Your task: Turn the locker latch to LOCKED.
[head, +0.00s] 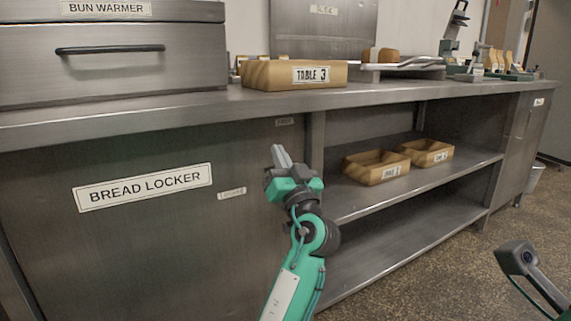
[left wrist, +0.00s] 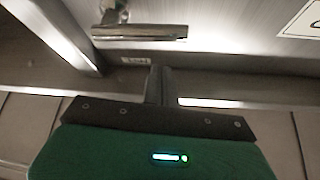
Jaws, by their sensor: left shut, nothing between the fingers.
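The bread locker (head: 140,240) is the grey steel door at the left of the head view, with a BREAD LOCKER sign (head: 145,187). The latch (left wrist: 140,32) is a shiny metal lever in the left wrist view, lying level in that picture; I cannot make it out in the head view, where my left gripper covers part of the door edge. My left gripper (head: 282,156) is shut and empty in front of the door's right side. Its fingers (left wrist: 160,86) also show in the left wrist view, apart from the lever.
Small labels sit on the locker front, one high (head: 285,122) and one lower (head: 231,193); their words are too small to read. The counter (head: 400,87) runs above, with a TABLE 3 crate (head: 270,76). Two crates stand on the open shelf (head: 350,207) at right.

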